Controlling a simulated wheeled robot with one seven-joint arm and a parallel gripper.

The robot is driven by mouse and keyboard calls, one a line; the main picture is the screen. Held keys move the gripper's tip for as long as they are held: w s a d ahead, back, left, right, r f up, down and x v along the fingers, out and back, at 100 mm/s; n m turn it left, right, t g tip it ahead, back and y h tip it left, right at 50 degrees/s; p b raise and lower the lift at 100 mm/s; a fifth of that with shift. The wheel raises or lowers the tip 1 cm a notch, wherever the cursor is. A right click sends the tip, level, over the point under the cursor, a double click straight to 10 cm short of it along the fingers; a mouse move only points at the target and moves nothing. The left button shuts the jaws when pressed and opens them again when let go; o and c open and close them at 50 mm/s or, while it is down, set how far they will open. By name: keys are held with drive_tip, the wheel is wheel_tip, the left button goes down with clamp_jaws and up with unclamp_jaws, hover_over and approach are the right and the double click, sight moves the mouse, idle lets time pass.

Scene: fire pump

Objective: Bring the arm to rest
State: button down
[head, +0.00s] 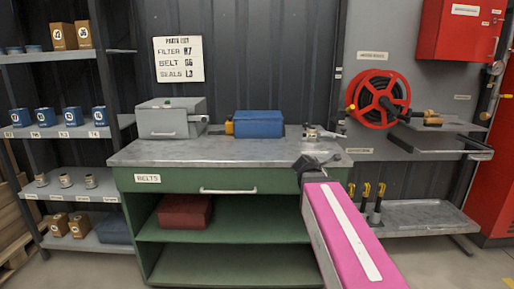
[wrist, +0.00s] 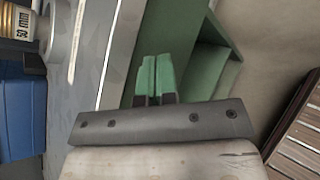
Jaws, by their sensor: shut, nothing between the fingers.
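My arm (head: 345,235), with a pink link and a white stripe, reaches up from the bottom right of the head view. My gripper (head: 310,163) is the dark end of it, near the right front edge of the workbench top, and its fingers are too small to read there. In the wrist view my gripper (wrist: 155,78) shows two fingers side by side, shut with nothing between them. The green workbench (head: 165,184) has a grey metal top, a drawer labelled BELTS and open shelves; part of its right side is hidden behind my arm.
A grey box (head: 170,121) and a blue box (head: 258,123) stand on the bench top. A dark red box (head: 185,212) sits on the shelf below. Shelving with parts (head: 68,131) stands left. A red hose reel (head: 378,100) hangs right, above a grey tray (head: 425,215). The bench top's front middle is clear.

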drive_tip(key=s+a+f+m+g+y, duration=0.2)
drive_tip(key=s+f+m+g, duration=0.1)
drive_tip(key=s+f+m, duration=0.2)
drive_tip(key=s+a+f+m+g+y, duration=0.3)
drive_tip(key=s+f+m, duration=0.2)
drive_tip(key=f+m, duration=0.4)
drive_tip(key=s+a+f+m+g+y, duration=0.3)
drive_tip(key=s+f+m, duration=0.2)
drive_tip(key=f, duration=0.9)
drive_tip(key=shift+s+m, duration=0.4)
drive_tip(key=shift+m, duration=0.5)
